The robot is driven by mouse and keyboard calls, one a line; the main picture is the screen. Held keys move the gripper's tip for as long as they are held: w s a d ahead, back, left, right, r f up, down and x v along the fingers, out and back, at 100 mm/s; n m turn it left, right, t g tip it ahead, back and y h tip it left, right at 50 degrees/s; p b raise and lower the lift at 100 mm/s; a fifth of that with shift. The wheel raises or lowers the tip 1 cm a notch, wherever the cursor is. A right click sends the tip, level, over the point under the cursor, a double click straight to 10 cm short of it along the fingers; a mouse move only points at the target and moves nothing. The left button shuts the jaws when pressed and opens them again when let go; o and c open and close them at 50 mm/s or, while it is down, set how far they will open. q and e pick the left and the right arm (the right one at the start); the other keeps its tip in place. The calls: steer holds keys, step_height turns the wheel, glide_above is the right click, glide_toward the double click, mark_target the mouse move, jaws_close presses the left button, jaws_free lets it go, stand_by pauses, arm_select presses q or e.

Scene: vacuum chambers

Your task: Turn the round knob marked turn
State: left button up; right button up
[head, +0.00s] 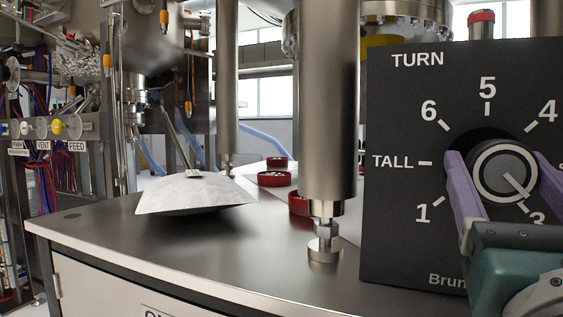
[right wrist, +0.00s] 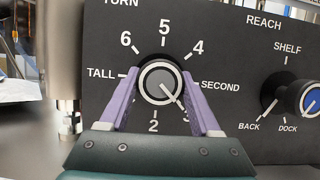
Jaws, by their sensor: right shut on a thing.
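The round knob (head: 503,172) under the word TURN is on a black upright panel (head: 400,250) at the right of the head view. It has a grey face, a pale rim and a white pointer line aimed down and right, toward the 3. It also shows in the right wrist view (right wrist: 160,82). My right gripper (head: 503,176) is shut on the knob, one purple finger on its left side and one on its right. The fingers and gripper body hide some of the lower dial marks in the head view. My left gripper is not in view.
A second knob (right wrist: 308,97) with a blue face, under REACH, sits right of the gripper. A thick metal post (head: 329,110) stands just left of the panel. A foil-like grey pad (head: 195,195) and red-rimmed round parts (head: 275,179) rest on the metal bench (head: 160,250).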

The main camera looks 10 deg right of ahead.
steer(key=n+y+p, duration=0.2)
steer(key=n+p, duration=0.3)
steer(key=n+y+p, duration=0.3)
steer(key=n+p, duration=0.2)
steer(key=r+n+y+p, duration=0.1)
steer(key=n+y+p, duration=0.1)
steer(key=n+p, duration=0.3)
steer(key=shift+d+n, duration=0.1)
steer(key=shift+n, duration=0.2)
steer(key=n+g+p, duration=0.1)
steer(key=n+p, duration=0.2)
steer(key=p, duration=0.2)
steer(key=n+g+y+p, duration=0.1)
steer(key=n+p, duration=0.3)
steer(key=p, duration=0.1)
steer(key=n+g+p, duration=0.1)
steer(key=n+p, duration=0.3)
steer(key=p, duration=0.2)
steer(key=shift+g+y, duration=0.3)
steer(key=n+g+p, duration=0.1)
steer(key=n+p, duration=0.1)
steer(key=p, duration=0.1)
steer(key=shift+f, duration=0.2)
steer(key=shift+n+h, duration=0.3)
steer(key=shift+h, duration=0.1)
steer(key=shift+f+g, duration=0.1)
steer(key=shift+g, duration=0.2)
steer(key=o, duration=1.4)
steer(key=shift+c, duration=0.2)
